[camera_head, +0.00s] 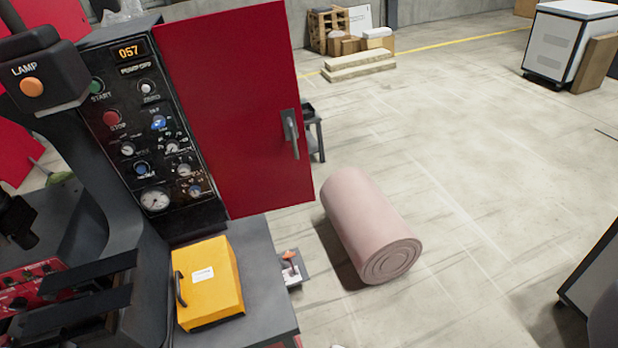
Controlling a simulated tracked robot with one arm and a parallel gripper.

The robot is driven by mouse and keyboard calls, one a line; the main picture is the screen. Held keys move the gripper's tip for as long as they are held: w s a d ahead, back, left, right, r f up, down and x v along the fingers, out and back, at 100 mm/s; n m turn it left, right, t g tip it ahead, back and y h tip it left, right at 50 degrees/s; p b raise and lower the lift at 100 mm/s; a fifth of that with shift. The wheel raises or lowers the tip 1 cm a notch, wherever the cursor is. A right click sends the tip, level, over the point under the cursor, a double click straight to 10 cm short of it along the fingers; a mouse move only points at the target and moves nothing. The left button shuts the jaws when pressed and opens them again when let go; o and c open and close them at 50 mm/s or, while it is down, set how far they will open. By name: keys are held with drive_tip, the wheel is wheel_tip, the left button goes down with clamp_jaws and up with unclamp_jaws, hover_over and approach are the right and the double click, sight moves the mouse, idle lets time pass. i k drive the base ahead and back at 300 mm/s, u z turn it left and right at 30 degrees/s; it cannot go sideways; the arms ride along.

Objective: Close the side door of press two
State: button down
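A red door (235,105) stands swung out beside the black control panel of a machine, its broad face toward me. Its left edge runs along the panel. A dark grey upright handle (291,134) sits near its right edge. The control panel (135,120) has a display reading 057, a green and a red button, several knobs and a gauge. No label naming press two can be read.
A yellow box (207,282) sits on the machine's grey ledge below the panel. A pink roll (369,225) lies on the floor right of the door. A small dark stand (315,135) is partly behind the door. White cabinet (567,45) stands far right; open floor lies between.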

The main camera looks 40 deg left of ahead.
sight(233, 72)
drive_tip(key=u, duration=0.2)
drive_tip(key=i, duration=0.9)
drive_tip(key=z, duration=0.1)
